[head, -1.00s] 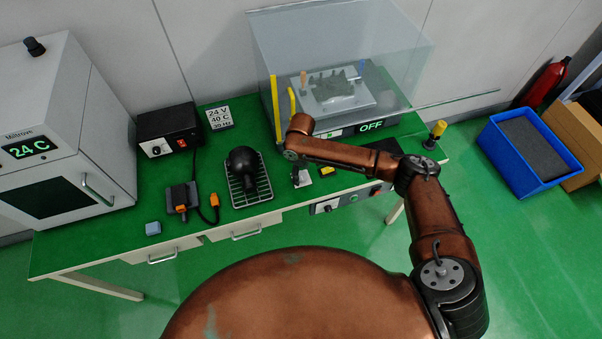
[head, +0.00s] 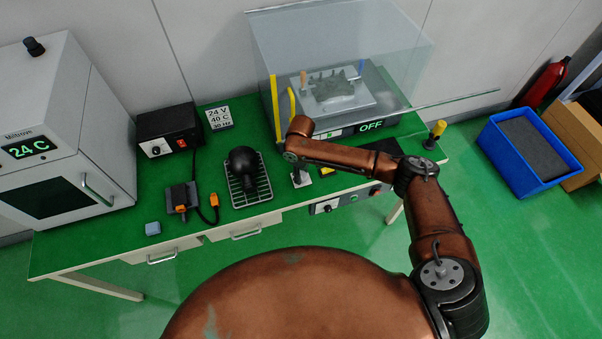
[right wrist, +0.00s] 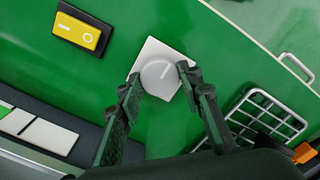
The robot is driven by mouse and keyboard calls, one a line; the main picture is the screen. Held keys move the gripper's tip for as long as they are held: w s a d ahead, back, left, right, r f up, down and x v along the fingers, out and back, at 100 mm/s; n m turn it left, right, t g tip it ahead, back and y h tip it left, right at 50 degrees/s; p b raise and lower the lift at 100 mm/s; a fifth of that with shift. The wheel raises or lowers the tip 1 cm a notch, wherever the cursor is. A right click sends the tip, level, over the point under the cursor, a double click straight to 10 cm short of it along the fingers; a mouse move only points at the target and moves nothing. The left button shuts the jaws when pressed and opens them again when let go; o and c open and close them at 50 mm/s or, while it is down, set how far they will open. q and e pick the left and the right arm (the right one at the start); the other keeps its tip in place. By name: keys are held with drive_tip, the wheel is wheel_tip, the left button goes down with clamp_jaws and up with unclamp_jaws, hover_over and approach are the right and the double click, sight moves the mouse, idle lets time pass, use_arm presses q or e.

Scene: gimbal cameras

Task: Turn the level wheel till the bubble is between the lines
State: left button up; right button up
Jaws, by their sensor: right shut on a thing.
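A round grey wheel (right wrist: 160,76) with a white pointer line sits on a square white plate (right wrist: 151,47) on the green bench top, in the right wrist view. My right gripper (right wrist: 159,81) has one finger on each side of the wheel and is shut on it. In the head view the right gripper (head: 300,178) points down at the white plate near the bench's front edge, and the wheel is hidden there. I cannot make out a bubble or its lines in either view. My left gripper is not in view.
A yellow rocker switch (right wrist: 77,31) is close to the wheel. A wire rack (head: 262,188) holding a black object (head: 244,168) stands left of the gripper. A clear-hooded machine (head: 392,118) reading OFF is behind.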

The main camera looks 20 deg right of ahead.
drive_tip(key=shift+r+n+p, duration=0.15)
drive_tip(key=shift+n+p, duration=1.6)
drive_tip(key=shift+n, duration=0.25)
drive_tip(key=n+p, duration=0.2)
drive_tip(key=n, duration=0.2)
drive_tip(key=shift+n, duration=0.3)
drive_tip(key=n, duration=0.2)
drive_tip(key=shift+n+p, duration=0.3)
drive_tip(key=n, duration=0.2)
drive_tip(key=shift+n, duration=0.4)
drive_tip(key=n, duration=0.5)
drive_tip(key=shift+n, duration=0.3)
